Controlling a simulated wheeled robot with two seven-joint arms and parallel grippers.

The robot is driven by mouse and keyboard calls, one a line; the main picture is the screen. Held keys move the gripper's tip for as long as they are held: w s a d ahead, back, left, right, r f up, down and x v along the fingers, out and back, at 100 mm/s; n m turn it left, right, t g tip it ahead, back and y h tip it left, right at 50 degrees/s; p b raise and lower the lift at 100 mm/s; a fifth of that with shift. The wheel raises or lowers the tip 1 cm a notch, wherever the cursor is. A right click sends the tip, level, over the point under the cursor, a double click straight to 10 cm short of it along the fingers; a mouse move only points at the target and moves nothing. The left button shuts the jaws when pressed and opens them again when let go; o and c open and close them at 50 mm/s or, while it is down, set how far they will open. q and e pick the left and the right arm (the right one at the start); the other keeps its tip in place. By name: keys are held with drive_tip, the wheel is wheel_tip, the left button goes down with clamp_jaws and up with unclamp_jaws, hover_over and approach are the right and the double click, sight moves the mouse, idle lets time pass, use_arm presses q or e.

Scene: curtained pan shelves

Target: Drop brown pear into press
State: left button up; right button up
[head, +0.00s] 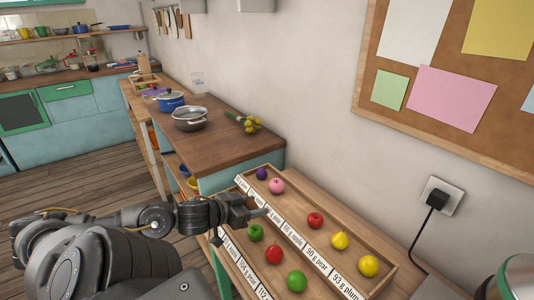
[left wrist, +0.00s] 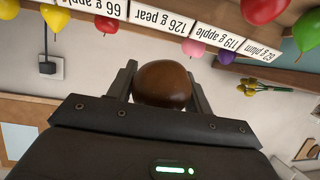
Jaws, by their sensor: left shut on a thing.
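My left gripper (head: 254,210) is over the left edge of the wooden fruit tray in the head view. In the left wrist view, my left gripper (left wrist: 162,88) is shut on the brown pear (left wrist: 162,82), which sits between its two fingers. In the head view the pear is hard to make out. I cannot identify the press for sure; a partly cut-off rounded object with a green and red rim (head: 517,276) shows at the lower right edge. My right gripper is not in view.
The tray (head: 383,282) holds red, yellow, green, pink and purple fruit in labelled rows. A wall with a plugged socket (head: 438,197) is on the right.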

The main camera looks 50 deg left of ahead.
use_arm(q)
drive_tip(key=shift+s+a, duration=0.1)
drive_tip(key=shift+s, duration=0.9)
drive_tip(key=w+d+m+g+h, duration=0.1)
drive_tip(key=w+d+m+h, duration=0.1)
drive_tip(key=d, duration=0.6)
drive_tip(key=w+d+r+m+g+h, duration=0.1)
drive_tip(key=w+d+m+g+h, duration=0.1)
drive_tip(key=d, duration=0.6)
drive_tip(key=w+d+r+m+g+h, duration=0.1)
drive_tip(key=w+d+m+g+h, duration=0.1)
drive_tip(key=d+m+h, duration=0.4)
drive_tip(key=shift+w+d+h, duration=0.15)
drive_tip(key=shift+w+d, duration=0.2)
drive_tip(key=shift+d, duration=0.45)
drive_tip(key=shift+w+d+h, duration=0.15)
drive_tip(key=shift+w+d, duration=0.15)
drive_tip(key=shift+d, duration=0.45)
drive_tip(key=shift+s+d+r+m+g, duration=0.15)
drive_tip(key=shift+d+m+g, duration=0.35)
drive_tip(key=shift+d, duration=0.1)
